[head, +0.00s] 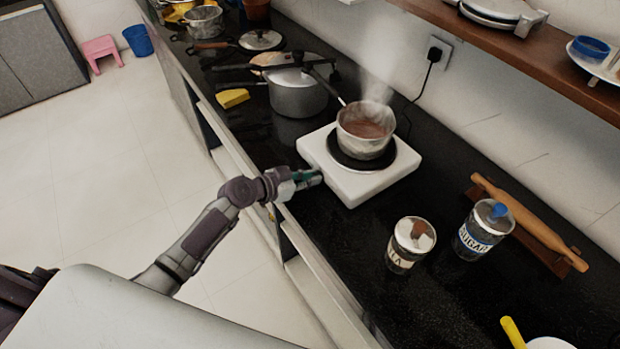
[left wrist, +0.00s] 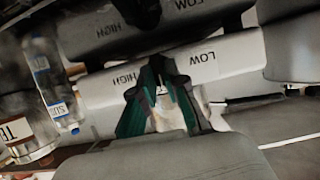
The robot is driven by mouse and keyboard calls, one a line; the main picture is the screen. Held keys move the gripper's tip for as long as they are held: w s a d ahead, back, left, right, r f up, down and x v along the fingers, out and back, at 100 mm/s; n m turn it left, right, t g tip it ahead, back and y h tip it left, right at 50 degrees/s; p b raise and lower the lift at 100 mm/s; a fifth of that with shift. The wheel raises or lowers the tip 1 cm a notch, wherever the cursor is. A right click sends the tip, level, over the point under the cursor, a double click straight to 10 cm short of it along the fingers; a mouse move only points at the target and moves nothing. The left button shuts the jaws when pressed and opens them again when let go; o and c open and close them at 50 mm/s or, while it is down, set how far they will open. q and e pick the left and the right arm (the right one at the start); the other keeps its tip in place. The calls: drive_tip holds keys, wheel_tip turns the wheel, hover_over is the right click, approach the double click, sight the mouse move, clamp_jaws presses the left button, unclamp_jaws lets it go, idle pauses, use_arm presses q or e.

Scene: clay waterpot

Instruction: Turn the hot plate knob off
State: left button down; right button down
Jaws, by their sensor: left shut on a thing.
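The white hot plate (head: 340,187) sits on the black counter. A steaming pot (head: 362,146) of brown liquid stands on its burner. My right gripper is not in view.
Two jars, one with a brown-and-white top (head: 412,240) and one labelled SUGAR (head: 484,230), stand right of the plate. A lidded pot (head: 297,93) and a yellow sponge (head: 233,98) are to its left. A rolling pin (head: 530,220) lies on a wooden stand behind.

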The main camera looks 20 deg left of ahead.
use_arm(q)
drive_tip(key=c, duration=1.5)
unclamp_jaws()
drive_tip(key=v, duration=1.2)
